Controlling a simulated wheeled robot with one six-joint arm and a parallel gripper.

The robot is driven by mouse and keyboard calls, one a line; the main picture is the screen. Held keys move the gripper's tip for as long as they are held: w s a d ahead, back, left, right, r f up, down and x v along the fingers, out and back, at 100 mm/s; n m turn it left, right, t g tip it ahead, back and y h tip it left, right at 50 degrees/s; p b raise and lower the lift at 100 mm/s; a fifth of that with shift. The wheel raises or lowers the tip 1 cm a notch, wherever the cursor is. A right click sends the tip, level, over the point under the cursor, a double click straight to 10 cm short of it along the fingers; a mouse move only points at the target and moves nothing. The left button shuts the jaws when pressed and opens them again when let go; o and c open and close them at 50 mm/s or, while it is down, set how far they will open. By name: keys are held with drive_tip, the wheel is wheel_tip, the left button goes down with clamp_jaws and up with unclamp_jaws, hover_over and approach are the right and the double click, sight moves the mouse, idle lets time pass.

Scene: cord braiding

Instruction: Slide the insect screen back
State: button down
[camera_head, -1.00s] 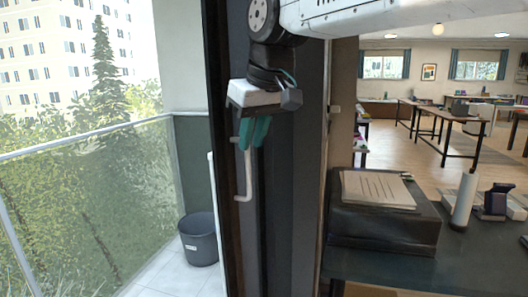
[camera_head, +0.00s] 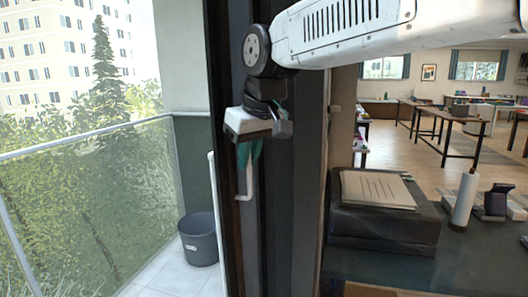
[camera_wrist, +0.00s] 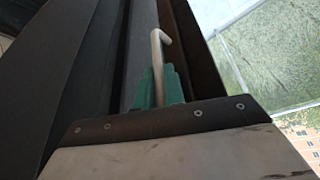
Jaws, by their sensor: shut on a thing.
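A pale, bent handle (camera_head: 246,183) stands upright on a narrow dark sliding frame (camera_head: 251,240), which I take to be the insect screen's edge. Its mesh cannot be made out. My gripper (camera_head: 249,155) points down, with its green fingers shut around the handle's upper part. In the wrist view, the handle (camera_wrist: 158,48) runs out from between the green fingers (camera_wrist: 163,82), and its far end bends over. The fingers hide the gripped part of the handle.
The doorway on the left opens to a balcony with a grey bin (camera_head: 198,240) and glass railing (camera_head: 90,190). A white upright bar (camera_head: 213,180) stands left of the frame. On the right, a dark table holds a black box (camera_head: 383,222) with papers on top.

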drive_tip(key=w, duration=0.1)
drive_tip(key=w+d, duration=0.1)
drive_tip(key=w, duration=0.2)
drive_tip(key=shift+w+d, duration=0.15)
drive_tip(key=shift+d, duration=0.15)
drive_tip(key=c, duration=1.8)
unclamp_jaws()
drive_tip(key=shift+o, duration=0.2)
drive_tip(key=v, duration=0.8)
drive_tip(key=s+d+f+m+h, duration=0.1)
drive_tip(key=s+d+f+m, duration=0.1)
drive_tip(key=s+d+f, duration=0.4)
drive_tip(key=s+d+f+m+g+h, duration=0.1)
drive_tip(key=s+d+f+m, duration=0.1)
drive_tip(key=s+d+f, duration=0.5)
drive_tip(key=s+d+f+m+g, duration=0.1)
drive_tip(key=s+d+f+m, duration=0.2)
drive_tip(key=s+d+f, duration=0.4)
drive_tip(key=s+f, duration=0.3)
drive_tip(key=s, duration=0.5)
drive_tip(key=shift+s+h, duration=0.3)
drive_tip(key=shift+h, duration=0.1)
